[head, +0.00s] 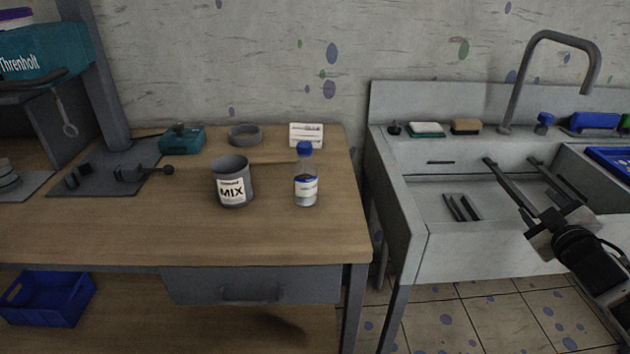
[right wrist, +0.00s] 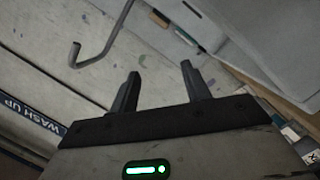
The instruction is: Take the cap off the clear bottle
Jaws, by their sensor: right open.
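The clear bottle (head: 306,188) stands upright near the right end of the wooden table. Its blue cap (head: 304,149) is on top, and a white label with a blue band shows on its body. My right gripper (head: 513,167) is open and empty over the sink, well to the right of the bottle. In the right wrist view its two fingers (right wrist: 158,85) are apart with nothing between them. My left gripper is not in view.
A grey MIX pot (head: 232,183) stands left of the bottle on the table (head: 150,230). A small white card (head: 306,135) and a grey dish (head: 244,134) are behind. The sink (head: 455,250) with a tall faucet (head: 545,50) is right of the table, across a gap.

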